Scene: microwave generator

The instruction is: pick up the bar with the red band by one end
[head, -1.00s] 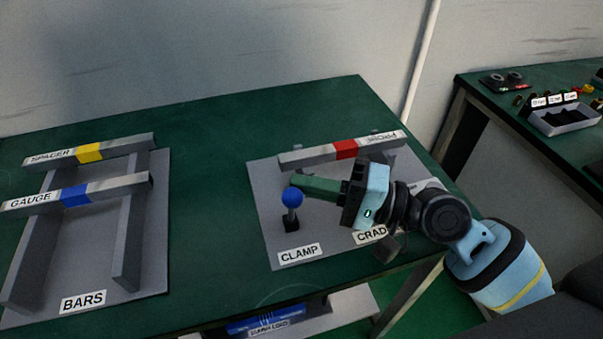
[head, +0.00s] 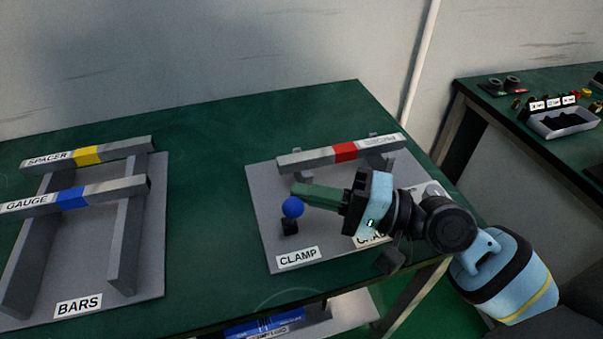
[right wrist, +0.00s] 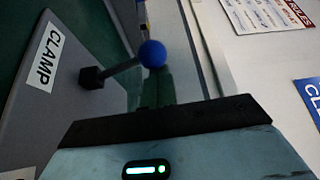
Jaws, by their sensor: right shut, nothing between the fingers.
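The bar with the red band (head: 345,152) is grey and lies across the cradle at the back of the right-hand grey plate (head: 262,196). Its right end carries a label, blurred in the head view. My right gripper (head: 294,190) is shut and empty. Its green fingers point left, in front of the bar and apart from it. The fingertips are close to the blue ball knob (head: 292,207) of the clamp lever, which also shows in the right wrist view (right wrist: 152,54). I cannot tell whether they touch. My left gripper is not in view.
A rack labelled BARS (head: 122,240) at the left holds a bar with a yellow band (head: 87,155) and one with a blue band (head: 71,198). Bare green table (head: 208,200) lies between rack and plate. Another table with a grey tray (head: 562,124) stands at the right.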

